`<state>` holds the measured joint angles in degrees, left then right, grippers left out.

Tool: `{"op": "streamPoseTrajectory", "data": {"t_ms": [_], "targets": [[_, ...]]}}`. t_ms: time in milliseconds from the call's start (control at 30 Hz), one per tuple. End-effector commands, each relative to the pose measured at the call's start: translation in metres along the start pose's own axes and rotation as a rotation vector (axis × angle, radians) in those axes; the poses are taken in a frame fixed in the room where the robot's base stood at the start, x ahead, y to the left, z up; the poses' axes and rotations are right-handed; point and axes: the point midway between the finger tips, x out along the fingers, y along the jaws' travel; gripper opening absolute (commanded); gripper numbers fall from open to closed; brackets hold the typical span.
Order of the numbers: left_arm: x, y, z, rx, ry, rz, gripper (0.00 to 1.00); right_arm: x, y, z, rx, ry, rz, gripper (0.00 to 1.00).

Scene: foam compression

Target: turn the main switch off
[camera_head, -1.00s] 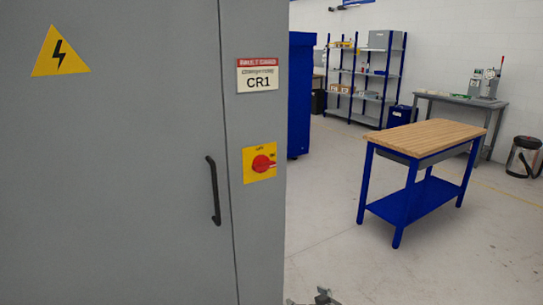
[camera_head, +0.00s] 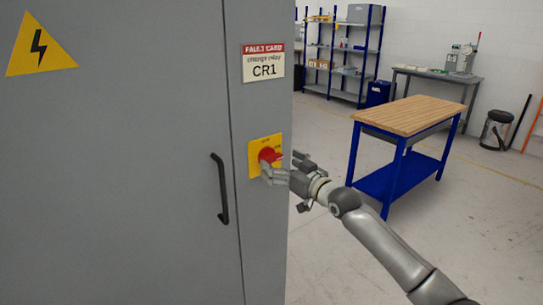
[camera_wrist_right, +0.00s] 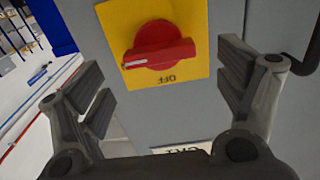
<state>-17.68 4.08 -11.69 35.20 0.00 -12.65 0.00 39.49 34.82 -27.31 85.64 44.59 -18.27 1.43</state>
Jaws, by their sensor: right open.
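The main switch is a red rotary knob (camera_head: 270,153) on a yellow plate (camera_head: 255,165), on the right part of the grey cabinet (camera_head: 130,150). In the right wrist view the knob (camera_wrist_right: 158,46) shows in full, its grip bar lying sideways. The plate (camera_wrist_right: 192,14) carries the word OFF upside down below the knob. My right gripper (camera_head: 281,167) is at the switch, its fingers partly covering the plate in the head view. In the wrist view its fingers (camera_wrist_right: 168,78) are open to either side of the knob, with no visible contact. My left gripper is not in view.
A black door handle (camera_head: 219,188) stands out left of the switch. A fault card marked CR1 (camera_head: 263,64) is above it. A wood-topped blue table (camera_head: 415,115) stands to the right, with shelves (camera_head: 345,50) and a grey bench (camera_head: 440,78) behind. The floor between is clear.

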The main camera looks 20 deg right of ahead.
Motion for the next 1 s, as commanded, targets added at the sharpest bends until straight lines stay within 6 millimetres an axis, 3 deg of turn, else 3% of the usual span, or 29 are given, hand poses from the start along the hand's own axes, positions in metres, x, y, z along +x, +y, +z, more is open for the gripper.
{"op": "streamPoseTrajectory", "data": {"t_ms": [100,333,767,1000], "targets": [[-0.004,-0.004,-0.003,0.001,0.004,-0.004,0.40,0.019,0.000,-0.002,0.001,0.001,0.001,0.89],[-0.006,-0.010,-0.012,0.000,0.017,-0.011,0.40,0.042,0.000,0.000,0.000,0.000,0.000,0.89],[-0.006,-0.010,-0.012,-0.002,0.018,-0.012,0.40,0.048,0.001,0.001,-0.002,0.000,0.001,0.89],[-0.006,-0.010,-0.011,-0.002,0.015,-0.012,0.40,0.048,0.001,0.001,-0.001,0.000,0.001,0.60]]}}
